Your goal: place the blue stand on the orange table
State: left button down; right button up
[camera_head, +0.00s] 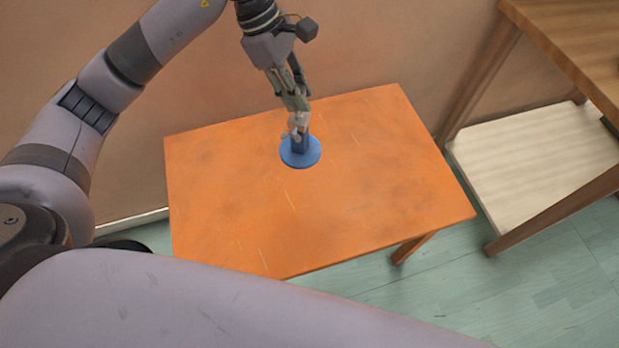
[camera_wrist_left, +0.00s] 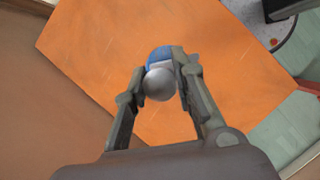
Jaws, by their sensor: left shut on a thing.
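The blue stand (camera_head: 300,154) has a flat round base and a short upright post. It is upright over the back middle of the orange table (camera_head: 370,190); I cannot tell whether its base touches the top or is just above it. My left gripper (camera_head: 298,122) comes down from above and is shut on the upper part of the stand. In the left wrist view a silvery ball-like part sits between the fingertips (camera_wrist_left: 160,82), with some blue of the stand (camera_wrist_left: 160,55) behind it. My right gripper is out of view.
The orange tabletop around the stand is bare. A wall stands right behind the table. A wooden table (camera_head: 575,45) with a pale lower shelf (camera_head: 535,160) stands to the right, with green floor (camera_head: 450,275) between.

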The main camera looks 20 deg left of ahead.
pick_arm(q)
jog(key=w+d+r+n+t+b, duration=0.1)
jog(key=w+r+n+t+b, duration=0.15)
jog(key=r+n, duration=0.3)
jog(key=n+y, duration=0.1)
jog(key=n, duration=0.1)
send_over(310, 138)
notch_tip(310, 138, down, 15)
jog(key=shift+s+a, duration=0.1)
jog(key=shift+s, duration=0.05)
notch_tip(310, 138, down, 5)
jog(key=shift+f, duration=0.1)
jog(key=c, duration=1.3)
grip_release()
jog(key=shift+c, duration=0.2)
jog(key=v, duration=1.2)
jog(key=shift+b, duration=0.4)
